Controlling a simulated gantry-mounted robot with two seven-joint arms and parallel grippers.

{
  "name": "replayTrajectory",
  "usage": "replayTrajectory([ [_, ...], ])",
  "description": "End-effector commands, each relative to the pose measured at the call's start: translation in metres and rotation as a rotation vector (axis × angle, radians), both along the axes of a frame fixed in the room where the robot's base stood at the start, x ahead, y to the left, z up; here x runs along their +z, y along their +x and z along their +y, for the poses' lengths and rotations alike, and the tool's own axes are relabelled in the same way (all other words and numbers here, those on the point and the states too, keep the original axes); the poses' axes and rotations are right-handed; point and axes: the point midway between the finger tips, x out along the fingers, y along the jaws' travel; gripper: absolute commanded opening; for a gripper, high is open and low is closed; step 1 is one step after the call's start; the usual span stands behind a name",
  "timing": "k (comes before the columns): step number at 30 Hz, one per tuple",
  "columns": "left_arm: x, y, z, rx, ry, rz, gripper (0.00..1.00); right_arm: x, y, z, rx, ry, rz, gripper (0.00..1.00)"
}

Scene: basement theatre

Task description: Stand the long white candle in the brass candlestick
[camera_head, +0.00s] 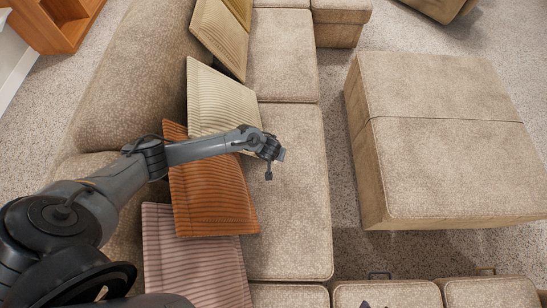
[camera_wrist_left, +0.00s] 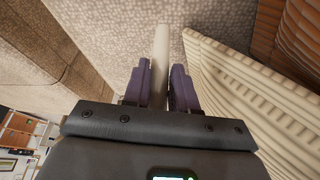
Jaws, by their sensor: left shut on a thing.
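The long white candle (camera_wrist_left: 160,55) shows in the left wrist view, pointing away between the two purple fingers. My left gripper (camera_wrist_left: 158,82) is shut on it. In the head view my left gripper (camera_head: 275,155) hangs over the sofa seat, just right of the orange cushion; I cannot make out the candle there. No brass candlestick shows in either view. Small dark purplish tips (camera_head: 366,305) poke in at the bottom edge of the head view; they may belong to my right gripper, but too little shows to tell.
A beige sectional sofa (camera_head: 290,215) runs under my left arm, with cream (camera_head: 215,100), orange (camera_head: 205,205) and pink (camera_head: 190,265) cushions along its back. A large beige ottoman (camera_head: 450,170) stands to the right, with carpet between. An orange-brown wooden cabinet (camera_head: 60,25) is at the far left.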

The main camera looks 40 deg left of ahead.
Motion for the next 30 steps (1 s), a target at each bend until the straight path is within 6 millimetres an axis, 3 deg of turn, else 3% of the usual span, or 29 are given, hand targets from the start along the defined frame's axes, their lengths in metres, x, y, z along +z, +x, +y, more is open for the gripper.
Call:
replayTrajectory([
  [8, -0.011, 0.008, 0.009, -0.001, -0.001, 0.0, 0.0, -0.006, 0.0, 0.0, -0.002, 0.002, 0.0, 0.51],
  [17, -0.045, 0.009, 0.009, 0.0, 0.0, -0.001, 0.0, -0.015, 0.0, 0.002, -0.005, 0.007, 0.0, 0.51],
  [30, -0.05, 0.008, 0.009, 0.0, -0.001, 0.0, 0.0, -0.017, 0.0, 0.002, -0.005, 0.008, 0.0, 0.51],
])
